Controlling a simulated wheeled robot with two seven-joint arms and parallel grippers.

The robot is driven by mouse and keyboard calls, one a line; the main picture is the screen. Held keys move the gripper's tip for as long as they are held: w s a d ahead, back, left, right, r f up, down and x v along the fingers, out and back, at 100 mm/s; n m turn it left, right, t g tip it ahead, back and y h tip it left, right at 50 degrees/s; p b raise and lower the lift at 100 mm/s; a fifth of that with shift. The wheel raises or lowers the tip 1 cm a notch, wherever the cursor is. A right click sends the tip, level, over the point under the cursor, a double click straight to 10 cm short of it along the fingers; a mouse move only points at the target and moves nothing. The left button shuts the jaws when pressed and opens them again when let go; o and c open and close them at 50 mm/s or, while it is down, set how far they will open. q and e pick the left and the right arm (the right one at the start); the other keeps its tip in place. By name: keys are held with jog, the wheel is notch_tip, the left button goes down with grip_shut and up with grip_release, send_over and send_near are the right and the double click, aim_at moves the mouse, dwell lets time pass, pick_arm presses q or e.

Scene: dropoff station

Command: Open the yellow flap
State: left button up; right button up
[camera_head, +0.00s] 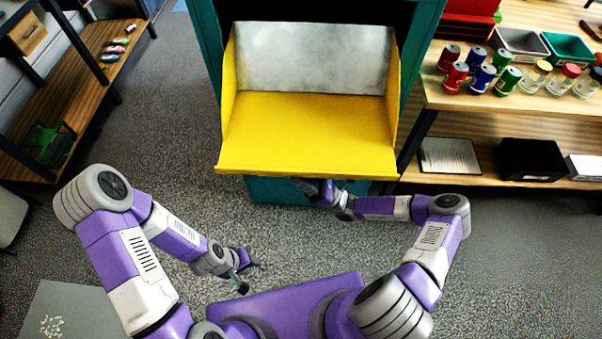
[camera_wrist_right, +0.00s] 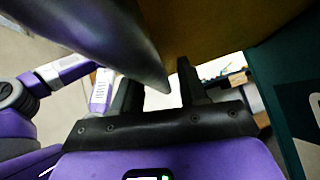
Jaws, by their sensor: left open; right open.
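The yellow flap (camera_head: 308,135) is folded down and out from the teal dropoff station (camera_head: 268,190), its inner face up and its front edge toward me. A grey metal panel (camera_head: 313,60) shows behind it. My right gripper (camera_head: 306,187) is at the underside of the front edge, partly hidden by it. In the right wrist view my open right gripper (camera_wrist_right: 160,88) has a smooth grey curved bar (camera_wrist_right: 120,40) by its fingers; I cannot tell whether they touch. The flap's darker underside (camera_wrist_right: 205,25) is above. My left gripper (camera_head: 246,272) is open and empty over the floor.
A wooden shelf (camera_head: 450,97) with cans, jars and trays stands close on the right. Another shelf (camera_head: 85,90) stands at the left. The grey floor (camera_head: 130,140) between the left shelf and the station is clear.

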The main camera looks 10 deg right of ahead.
aim_at(301, 165)
jog(key=shift+c, duration=0.4)
grip_shut()
notch_tip(301, 165, up, 8)
jog(key=m+t+h+p, duration=0.2)
jog(key=m+p, duration=0.1)
jog(key=p, duration=0.2)
jog(key=m+t+h+p, duration=0.2)
jog(key=m+p, duration=0.1)
jog(key=p, duration=0.3)
jog(key=shift+s+r+m+t, duration=0.1)
jog(key=shift+s+m+t, duration=0.05)
jog(key=shift+m+t, duration=0.25)
jog(key=shift+r+m+h+p, duration=0.4)
jog(key=shift+m+h+p, duration=0.1)
jog(key=shift+p, duration=0.35)
jog(key=shift+f, duration=0.1)
jog(key=shift+o, duration=0.4)
grip_release()
